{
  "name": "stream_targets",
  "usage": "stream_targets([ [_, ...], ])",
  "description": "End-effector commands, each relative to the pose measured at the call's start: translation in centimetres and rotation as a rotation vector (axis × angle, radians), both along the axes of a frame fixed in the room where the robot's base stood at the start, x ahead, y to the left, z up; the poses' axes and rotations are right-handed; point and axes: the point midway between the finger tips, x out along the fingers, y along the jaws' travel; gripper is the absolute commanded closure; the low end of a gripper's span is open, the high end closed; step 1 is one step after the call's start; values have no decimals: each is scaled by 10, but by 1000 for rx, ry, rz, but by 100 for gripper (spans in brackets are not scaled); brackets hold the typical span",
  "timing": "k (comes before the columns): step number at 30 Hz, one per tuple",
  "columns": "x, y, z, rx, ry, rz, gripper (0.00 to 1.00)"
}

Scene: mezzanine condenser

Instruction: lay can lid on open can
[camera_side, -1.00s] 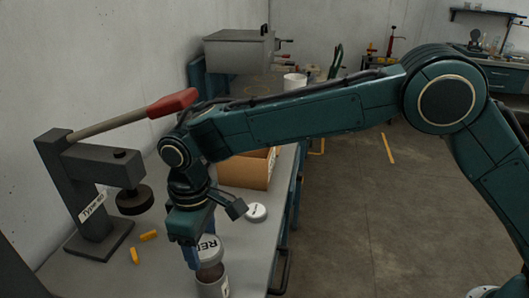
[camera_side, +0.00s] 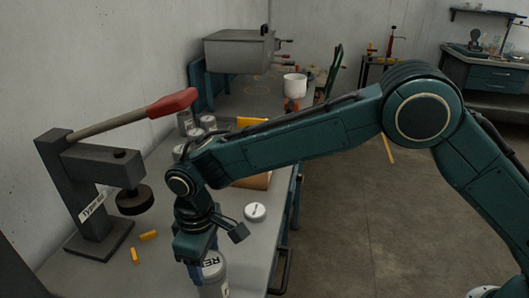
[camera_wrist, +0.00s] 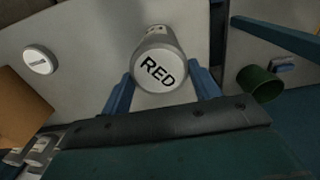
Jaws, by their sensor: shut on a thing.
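The white can lid marked RED (camera_side: 213,261) is between the blue fingers of my gripper (camera_side: 205,270), which is shut on it. The can (camera_side: 214,289) stands on the bench directly below, cut off by the picture's lower edge. In the side view the lid looks level with the can's top, with no dark opening showing. The wrist view shows the lid (camera_wrist: 160,73) face-on between the fingertips, covering the can's mouth, with the can's grey side (camera_wrist: 157,38) beyond. I cannot tell if it is fully seated.
A second white lid (camera_side: 255,212) lies on the bench (camera_side: 180,212). A lever press (camera_side: 90,195) stands at left, with two yellow pieces (camera_side: 149,236) near its base. A cardboard box (camera_side: 254,182) and several cans (camera_side: 208,122) are behind my arm. A green bin (camera_wrist: 260,85) is beside the bench.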

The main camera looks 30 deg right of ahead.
Motion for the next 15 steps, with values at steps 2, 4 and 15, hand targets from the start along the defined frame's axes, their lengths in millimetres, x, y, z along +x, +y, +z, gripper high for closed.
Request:
stream_targets([
  [2,0,0,-2,0,0,0,60],
  [4,0,0,-3,0,0,0,60],
  [15,0,0,-3,1,-1,0,31],
])
